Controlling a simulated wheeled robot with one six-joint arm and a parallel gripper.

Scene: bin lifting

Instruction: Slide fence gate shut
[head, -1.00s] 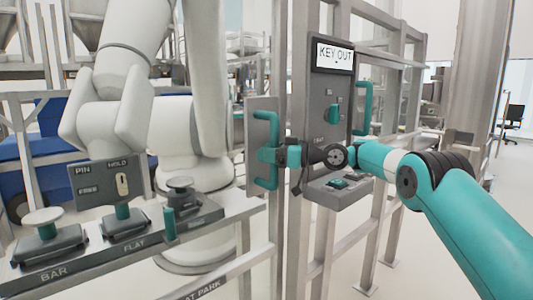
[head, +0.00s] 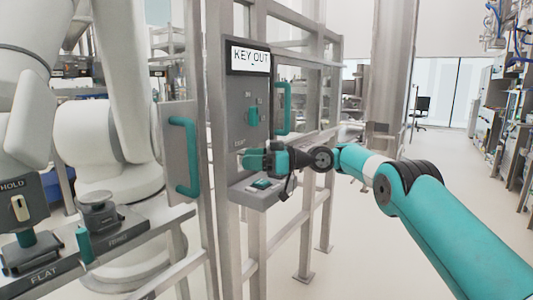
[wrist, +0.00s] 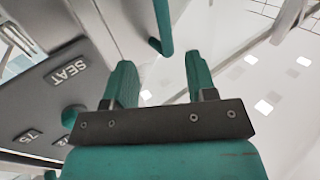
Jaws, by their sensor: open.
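The fence gate is a grey panel (head: 177,125) with a teal D-shaped handle (head: 187,160), left of the control box's post in the head view. My gripper (head: 252,158) is open and empty, right of that handle and apart from it, overlapping the lower front of the control box. In the wrist view my two teal fingers (wrist: 161,82) stand wide apart with nothing between them. A teal bar (wrist: 163,25) shows beyond the fingertips; I cannot tell which handle it is. Contact with the box cannot be told.
The grey control box (head: 233,95) reads KEY OUT and has a teal knob (head: 252,117) and a lower button ledge (head: 262,184). A second teal handle (head: 284,108) is right of it. A white robot arm (head: 105,140) stands behind the gate. Floor at right is open.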

